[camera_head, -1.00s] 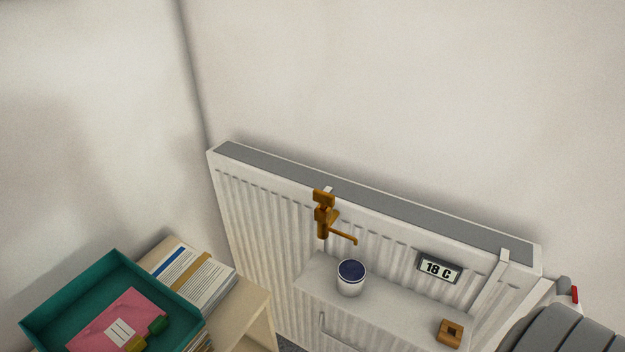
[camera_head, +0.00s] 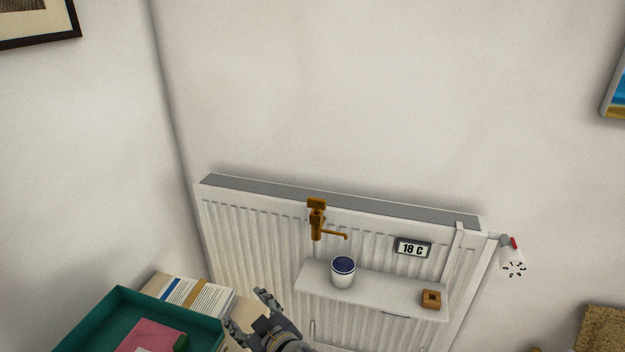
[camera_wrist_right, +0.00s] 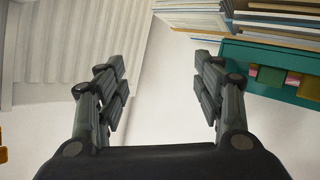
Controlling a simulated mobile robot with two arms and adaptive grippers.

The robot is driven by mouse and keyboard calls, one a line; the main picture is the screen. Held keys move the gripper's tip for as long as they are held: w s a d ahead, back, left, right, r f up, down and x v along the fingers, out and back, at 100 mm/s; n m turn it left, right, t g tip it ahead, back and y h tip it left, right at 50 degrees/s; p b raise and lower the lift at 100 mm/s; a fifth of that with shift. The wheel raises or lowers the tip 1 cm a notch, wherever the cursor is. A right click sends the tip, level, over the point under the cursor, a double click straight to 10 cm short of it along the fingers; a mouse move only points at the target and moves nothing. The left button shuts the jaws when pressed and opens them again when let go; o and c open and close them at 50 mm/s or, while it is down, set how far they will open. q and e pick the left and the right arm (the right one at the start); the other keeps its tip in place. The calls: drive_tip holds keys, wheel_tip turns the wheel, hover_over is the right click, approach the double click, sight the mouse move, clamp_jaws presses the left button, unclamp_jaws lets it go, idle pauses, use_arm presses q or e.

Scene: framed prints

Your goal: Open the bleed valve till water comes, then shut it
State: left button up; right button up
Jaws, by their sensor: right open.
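The brass bleed valve (camera_head: 316,220) sits at the top of the white radiator (camera_head: 235,225), left of its middle, with a thin spout or lever pointing right. No water shows at it. A white cup with a dark blue inside (camera_head: 343,273) stands on the small shelf (camera_head: 385,290) below the valve. My right gripper (camera_head: 262,308) is left of and below the cup, near the teal tray, apart from the valve. In the right wrist view its two fingers (camera_wrist_right: 160,88) are spread with nothing between them. My left gripper is out of view.
A display reading 18 C (camera_head: 412,248) is on the radiator front. A small wooden block (camera_head: 431,299) lies on the shelf's right end. A white knob with a red mark (camera_head: 512,258) is at the right. Books (camera_head: 195,297) and a teal tray (camera_head: 110,305) stand at lower left.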

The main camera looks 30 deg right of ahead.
drive_tip(key=w+a+r+n+t+y, duration=0.3)
drive_tip(key=a+r+y, duration=0.1)
drive_tip(key=r, duration=0.5)
drive_tip(key=w+a+r+n+t+y, duration=0.2)
drive_tip(key=w+a+r+n+y, duration=0.15)
drive_tip(key=r, duration=0.55)
drive_tip(key=s+a+r+n+g+y, duration=0.5)
drive_tip(key=a+r+n+g+y, duration=0.2)
drive_tip(key=a+r+n+y, duration=0.35)
drive_tip(key=n+g+h, duration=0.5)
drive_tip(key=g+h, duration=0.4)
drive_tip(key=h, duration=1.3)
approach(316, 200)
drive_tip(key=p+x, duration=0.4)
drive_tip(key=x, duration=0.6)
drive_tip(key=shift+w+d+f, duration=0.1)
drive_tip(key=shift+f, duration=0.2)
drive_tip(key=shift+w+d+f+p, duration=0.15)
drive_tip(key=shift+f+p, duration=0.15)
drive_tip(key=shift+f, duration=0.15)
